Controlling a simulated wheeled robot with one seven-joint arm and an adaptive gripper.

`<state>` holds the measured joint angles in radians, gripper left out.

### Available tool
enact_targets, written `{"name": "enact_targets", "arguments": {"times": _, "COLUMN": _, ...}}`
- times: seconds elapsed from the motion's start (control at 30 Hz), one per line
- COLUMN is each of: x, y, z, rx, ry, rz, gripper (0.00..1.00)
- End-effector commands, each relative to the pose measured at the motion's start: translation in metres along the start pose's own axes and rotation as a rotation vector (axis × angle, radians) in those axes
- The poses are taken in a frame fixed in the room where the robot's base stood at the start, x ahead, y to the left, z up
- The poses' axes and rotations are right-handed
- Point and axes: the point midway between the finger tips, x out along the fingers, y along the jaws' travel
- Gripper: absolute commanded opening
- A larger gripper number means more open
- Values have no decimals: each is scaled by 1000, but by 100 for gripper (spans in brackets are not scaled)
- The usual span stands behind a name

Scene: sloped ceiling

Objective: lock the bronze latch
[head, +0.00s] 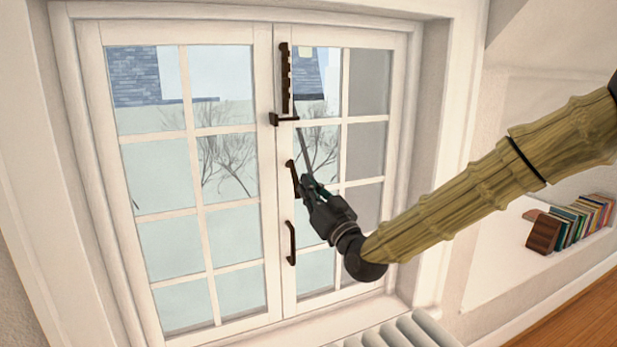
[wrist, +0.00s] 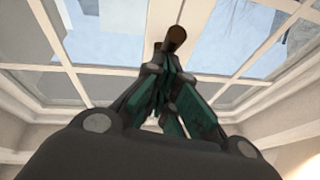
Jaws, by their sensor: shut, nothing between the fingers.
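The window's dark bronze latch hardware is in the head view: a short horizontal lever (head: 284,119) at the meeting of the two sashes, below a tall vertical bar (head: 286,78). Two dark curved handles sit lower, an upper one (head: 292,178) and a lower one (head: 291,243). My gripper (head: 306,183) is shut and empty, pointing up beside the upper handle and below the lever. In the wrist view my fingers (wrist: 166,78) meet just under a dark brown rounded end (wrist: 175,38); I cannot tell which piece it belongs to, or whether they touch.
The white window frame (head: 90,180) has two paned sashes, which look closed. A white radiator (head: 395,331) stands below the sill at the right. Books (head: 583,220) stand on a low ledge at the far right. The space left of my arm is free.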

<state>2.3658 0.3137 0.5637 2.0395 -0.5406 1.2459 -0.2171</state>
Motion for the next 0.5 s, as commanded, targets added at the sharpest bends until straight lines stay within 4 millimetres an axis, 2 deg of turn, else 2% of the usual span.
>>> {"name": "enact_targets", "arguments": {"times": 0.03, "x": -3, "y": 1, "z": 11, "rx": -3, "ry": 20, "rz": -3, "gripper": 0}}
{"name": "enact_targets", "arguments": {"times": 0.5, "x": 3, "y": 4, "z": 29, "rx": -33, "ry": 236, "rz": -33, "gripper": 0}}
